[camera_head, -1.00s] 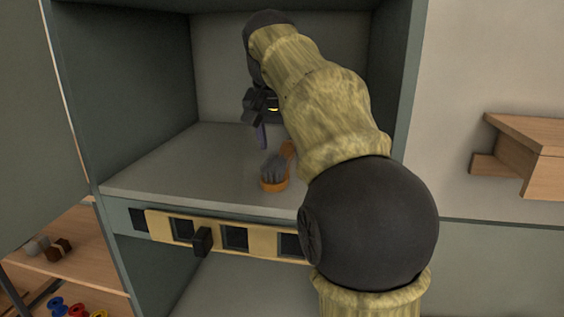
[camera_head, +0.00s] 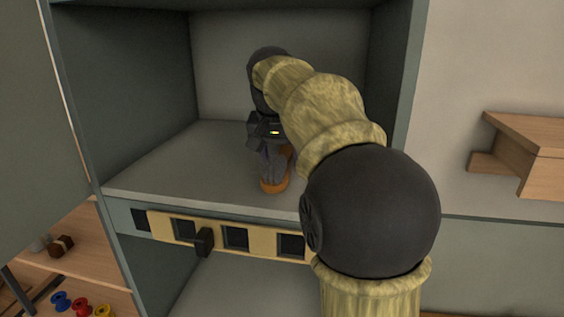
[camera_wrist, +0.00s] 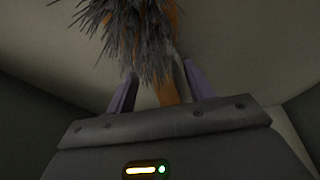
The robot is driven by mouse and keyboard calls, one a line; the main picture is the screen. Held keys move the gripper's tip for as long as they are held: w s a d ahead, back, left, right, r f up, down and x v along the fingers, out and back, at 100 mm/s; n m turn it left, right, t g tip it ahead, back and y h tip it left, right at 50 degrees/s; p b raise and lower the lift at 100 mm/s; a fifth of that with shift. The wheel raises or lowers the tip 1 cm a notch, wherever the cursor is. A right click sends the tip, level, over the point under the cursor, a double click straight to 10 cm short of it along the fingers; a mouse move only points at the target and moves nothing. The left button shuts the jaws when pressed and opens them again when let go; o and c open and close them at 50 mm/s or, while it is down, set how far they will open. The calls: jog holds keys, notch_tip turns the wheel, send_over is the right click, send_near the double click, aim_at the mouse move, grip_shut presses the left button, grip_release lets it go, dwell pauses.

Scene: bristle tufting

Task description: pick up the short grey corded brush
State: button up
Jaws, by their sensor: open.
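The brush has grey bristles and an orange-brown wooden body. In the head view the brush (camera_head: 275,186) lies on the cabinet shelf, partly hidden by my gripper (camera_head: 266,158), which is lowered right at it. In the wrist view the brush's bristles (camera_wrist: 138,38) fill the top middle. Its orange handle (camera_wrist: 168,92) runs down between the two purple fingers of my gripper (camera_wrist: 157,88). The fingers are open, one on each side of the handle. I cannot tell whether either finger touches it. A cord is not clearly visible.
The grey shelf (camera_head: 165,178) is clear to the left of the brush. Cabinet walls (camera_head: 120,90) close it in at the sides and back. A yellow strip with dark squares (camera_head: 210,234) and a dark knob runs along the front edge. Coloured spools (camera_head: 80,306) lie lower left.

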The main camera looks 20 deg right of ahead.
jog(key=c, duration=1.1)
jog(key=shift+r, duration=0.1)
jog(key=shift+r+b, duration=0.65)
jog(key=shift+r, duration=0.85)
jog(key=s+a+b, duration=0.3)
jog(key=s, duration=0.2)
jog(key=s+a+b, duration=0.3)
jog(key=s, duration=0.2)
jog(key=s+a+b, duration=0.3)
jog(key=s+a, duration=0.1)
jog(key=s, duration=0.1)
jog(key=shift+r, duration=0.15)
